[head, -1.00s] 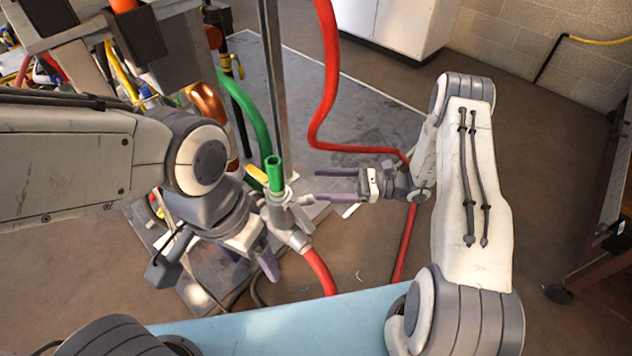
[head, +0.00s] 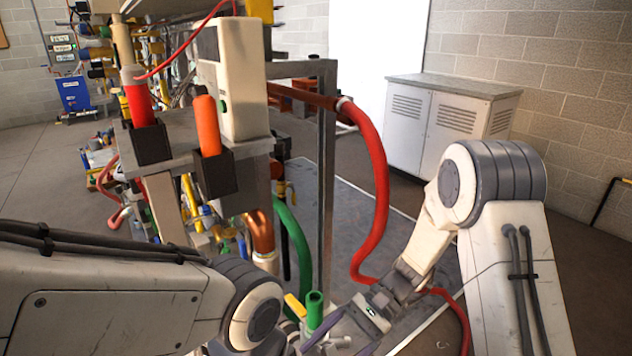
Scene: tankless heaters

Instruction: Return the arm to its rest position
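My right arm (head: 500,250) comes in from the right, bent at the elbow, with its forearm reaching down to the left. My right gripper (head: 345,340) is at the bottom centre, its two purple-grey fingers apart and nothing seen between them. It is just right of the green-topped hose fitting (head: 314,308); I cannot tell whether they touch. My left arm (head: 110,300) stretches in from the lower left to its wrist joint (head: 258,305). The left gripper's fingers are below the frame or hidden.
A heater stand with a white box (head: 238,85), an orange-handled tool (head: 207,125) and a red-handled tool (head: 140,105) stands close at left. A red hose (head: 376,170) loops down beside a metal post (head: 327,180). A grey cabinet (head: 450,120) stands behind. Floor at right is partly clear.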

